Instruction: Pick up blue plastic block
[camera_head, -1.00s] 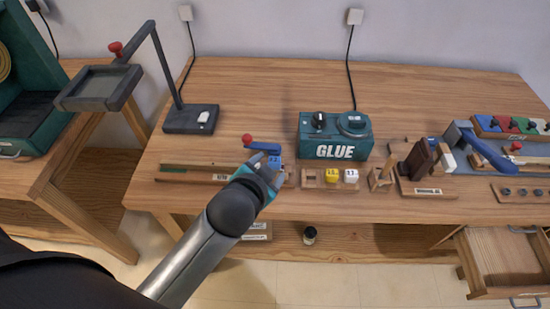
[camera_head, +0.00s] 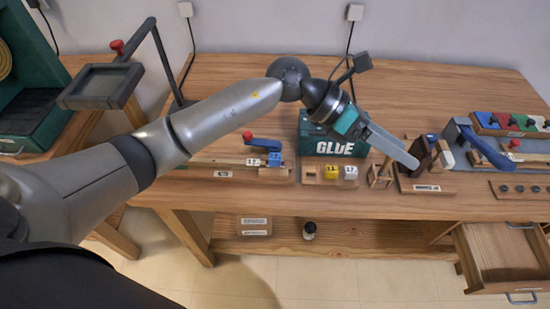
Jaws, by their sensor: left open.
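A small blue block (camera_head: 274,160) stands at the right end of the wooden strip on the bench, left of the glue box, near a blue lever with a red knob. A blue piece (camera_head: 546,128) also shows in the tray of coloured pieces at the far right; I cannot tell which one is the plastic block. My left gripper (camera_head: 412,162) reaches across the glue box and points down to the right. Its tips are near the dark brown block (camera_head: 419,159). It is open and appears empty; its fingers overlap in this view. My right gripper is not in view.
The glue box (camera_head: 330,147) is partly covered by my left arm. A wooden holder with yellow and white blocks (camera_head: 312,175) stands at the front. A blue-handled clamp (camera_head: 490,152) is at right. An open drawer (camera_head: 503,262) juts out below.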

